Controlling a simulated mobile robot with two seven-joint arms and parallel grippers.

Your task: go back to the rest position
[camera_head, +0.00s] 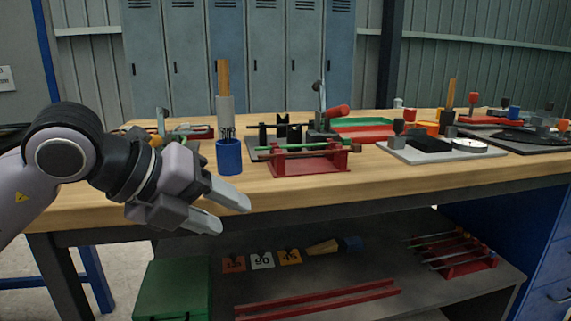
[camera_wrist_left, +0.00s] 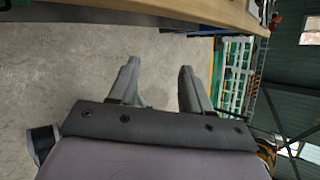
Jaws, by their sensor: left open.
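My left gripper (camera_head: 228,211) is at the left of the head view, in front of the workbench's front edge. Its two fingers are apart with nothing between them. The left wrist view shows the same open gripper (camera_wrist_left: 157,80) with bare concrete floor between and beyond its fingers. The workbench (camera_head: 330,190) has a wooden top, and its edge also runs along the top of the left wrist view (camera_wrist_left: 215,12). My right gripper is in neither view.
On the bench stand a blue cylindrical holder (camera_head: 229,157), a red rack with rods (camera_head: 305,162) and a grey plate (camera_head: 440,152). A green box (camera_head: 172,289) and red bars (camera_head: 318,299) are below. Grey lockers (camera_head: 240,60) stand behind. Floor (camera_wrist_left: 70,75) beside the bench looks clear.

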